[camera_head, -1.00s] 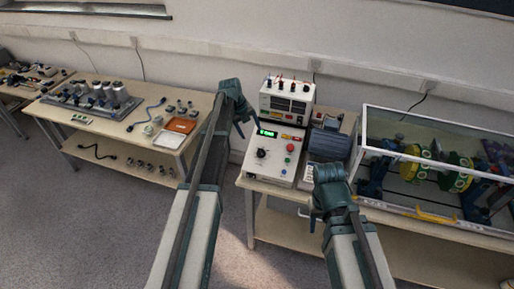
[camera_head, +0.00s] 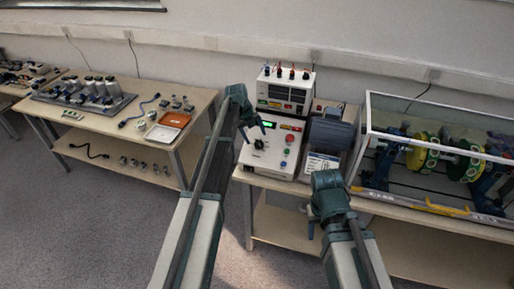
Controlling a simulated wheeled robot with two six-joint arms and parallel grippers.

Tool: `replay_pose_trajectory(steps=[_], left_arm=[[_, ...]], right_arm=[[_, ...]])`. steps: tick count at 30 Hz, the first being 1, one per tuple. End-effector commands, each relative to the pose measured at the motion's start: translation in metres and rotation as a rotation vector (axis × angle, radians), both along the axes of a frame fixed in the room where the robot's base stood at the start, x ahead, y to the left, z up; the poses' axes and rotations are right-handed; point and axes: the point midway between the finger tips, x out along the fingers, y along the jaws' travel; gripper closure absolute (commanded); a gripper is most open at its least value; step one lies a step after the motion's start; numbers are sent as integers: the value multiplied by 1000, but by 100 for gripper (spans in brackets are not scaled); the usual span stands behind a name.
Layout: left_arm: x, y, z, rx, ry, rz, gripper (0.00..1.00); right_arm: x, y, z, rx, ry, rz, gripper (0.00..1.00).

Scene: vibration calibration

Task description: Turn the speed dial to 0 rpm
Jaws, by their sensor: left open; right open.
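The speed dial (camera_head: 259,144) is a black knob on the sloped front panel of a white control box (camera_head: 287,153). The box stands on the middle bench, and a green display (camera_head: 268,124) glows above the dial. My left gripper (camera_head: 255,128) is open and hangs at the upper left of the panel, just above the dial in the picture. I cannot tell whether it touches the box. My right gripper (camera_head: 312,222) is open and empty in front of the bench edge, low and to the right of the box.
A power supply (camera_head: 286,90) stands behind the box and a grey motor (camera_head: 331,133) right of it. A clear-walled case (camera_head: 436,150) with green-yellow discs is at the right. The left bench (camera_head: 72,122) holds sensors and an orange tray (camera_head: 174,119). Bare floor lies between the benches.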

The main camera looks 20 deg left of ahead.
Motion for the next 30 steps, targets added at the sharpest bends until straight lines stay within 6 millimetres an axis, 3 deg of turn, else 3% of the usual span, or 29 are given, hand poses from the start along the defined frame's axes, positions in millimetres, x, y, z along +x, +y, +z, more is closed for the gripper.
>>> replay_pose_trajectory(steps=[1, 6, 18, 30], left_arm=[[2, -2, -15, 0, 0, 0, 20], [6, -6, -32, 0, 0, 0, 20], [7, -9, -35, 0, 0, 0, 22], [7, -9, -35, 0, 0, 0, 94]], right_arm=[[0, 0, -15, 0, 0, 0, 50], [0, 0, -32, 0, 0, 0, 50], [0, 0, -35, 0, 0, 0, 50], [0, 0, -35, 0, 0, 0, 50]])
